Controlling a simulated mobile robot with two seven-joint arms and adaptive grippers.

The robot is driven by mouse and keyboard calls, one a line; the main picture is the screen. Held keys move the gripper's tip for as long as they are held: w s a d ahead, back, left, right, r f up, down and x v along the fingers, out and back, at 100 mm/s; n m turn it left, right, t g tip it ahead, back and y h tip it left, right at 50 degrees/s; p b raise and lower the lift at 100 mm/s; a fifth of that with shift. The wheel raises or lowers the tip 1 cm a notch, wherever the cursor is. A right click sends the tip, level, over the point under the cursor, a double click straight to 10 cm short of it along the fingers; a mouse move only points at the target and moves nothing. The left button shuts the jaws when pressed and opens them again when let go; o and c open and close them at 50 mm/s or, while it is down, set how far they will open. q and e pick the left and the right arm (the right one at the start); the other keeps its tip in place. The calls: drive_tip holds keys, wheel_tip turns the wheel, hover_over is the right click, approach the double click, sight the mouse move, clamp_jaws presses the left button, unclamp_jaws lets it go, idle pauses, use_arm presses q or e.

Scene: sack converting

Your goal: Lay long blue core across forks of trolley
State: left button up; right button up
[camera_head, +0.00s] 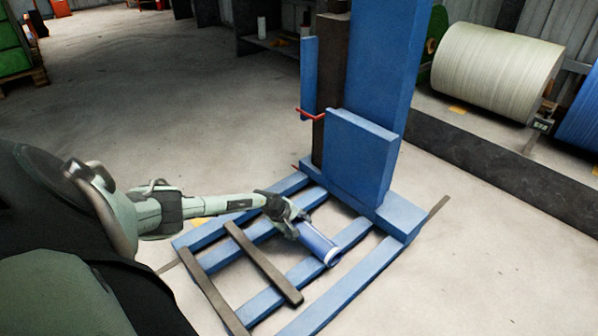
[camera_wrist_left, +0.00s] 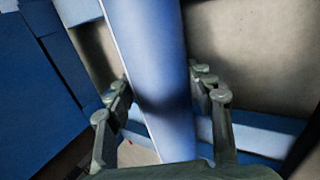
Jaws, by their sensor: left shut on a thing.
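The blue core (camera_head: 317,243) is a tube with a pale rim at its near end. My left gripper (camera_head: 287,220) is shut on it and hides its far end in the head view. In the left wrist view the core (camera_wrist_left: 150,60) runs between the fingers of my left gripper (camera_wrist_left: 162,95). The trolley (camera_head: 362,160) has a tall blue mast and low blue forks (camera_head: 308,270). The core shows over the forks, pointing towards the lower right; I cannot tell whether it touches them. My right gripper is not in view.
Dark slats (camera_head: 263,262) lie across the forks to the left of the core. A red handle (camera_head: 311,115) sticks out from the mast.

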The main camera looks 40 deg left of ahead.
use_arm(q)
drive_tip(key=shift+f, duration=0.35)
idle(0.4)
drive_tip(key=o, duration=1.6)
drive_tip(key=shift+o, duration=0.3)
drive_tip(key=shift+f, duration=0.1)
drive_tip(key=shift+s+a+r, duration=0.15)
drive_tip(key=shift+s+r, duration=0.1)
drive_tip(key=shift+r, duration=0.2)
drive_tip(key=v, duration=1.1)
drive_tip(key=shift+d, duration=0.2)
